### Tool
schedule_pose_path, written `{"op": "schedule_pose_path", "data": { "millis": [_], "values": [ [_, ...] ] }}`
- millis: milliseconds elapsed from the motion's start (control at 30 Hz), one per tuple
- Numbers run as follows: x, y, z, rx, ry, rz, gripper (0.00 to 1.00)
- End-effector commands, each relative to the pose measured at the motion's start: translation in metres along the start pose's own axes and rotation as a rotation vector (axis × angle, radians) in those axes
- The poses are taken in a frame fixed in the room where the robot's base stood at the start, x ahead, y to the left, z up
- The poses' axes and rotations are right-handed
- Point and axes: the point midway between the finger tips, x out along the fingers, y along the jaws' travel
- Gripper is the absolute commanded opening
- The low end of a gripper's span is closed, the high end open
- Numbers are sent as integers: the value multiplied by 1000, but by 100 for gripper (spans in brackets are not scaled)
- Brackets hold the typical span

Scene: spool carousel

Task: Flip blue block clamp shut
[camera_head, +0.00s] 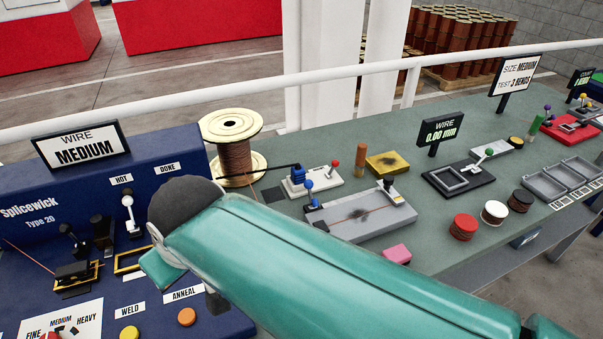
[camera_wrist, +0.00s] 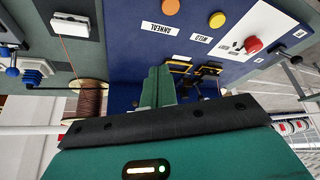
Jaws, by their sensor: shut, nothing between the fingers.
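A lever with a blue ball knob (camera_head: 309,185) stands raised at the left end of a grey block (camera_head: 360,212) on the green bench. Just behind it is a small white block with a blue top (camera_head: 298,172). In the wrist view a blue knob (camera_wrist: 12,72) and the ribbed white and blue block (camera_wrist: 35,74) show at the left edge. I cannot tell for sure which blue part is the clamp. My gripper (camera_wrist: 158,73) is shut and empty over the blue splicing machine, apart from these parts. My arm hides most of it in the head view.
The blue machine (camera_head: 60,205) carries upright levers and yellow frames. A copper wire spool (camera_head: 235,158) stands behind my arm. A red-knobbed lever (camera_head: 333,165), a pink block (camera_head: 397,254) and several small spools share the bench. A white rail runs behind.

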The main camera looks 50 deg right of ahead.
Motion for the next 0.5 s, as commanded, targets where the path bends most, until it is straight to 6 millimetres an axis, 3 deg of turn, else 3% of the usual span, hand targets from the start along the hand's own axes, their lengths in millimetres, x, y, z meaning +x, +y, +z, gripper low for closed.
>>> {"op": "schedule_pose_path", "data": {
  "millis": [267, 500],
  "values": [
    [6, 67, -46, 66, -111, 114, 0],
    [23, 158, -80, 137, -229, 156, 0]
  ]
}}
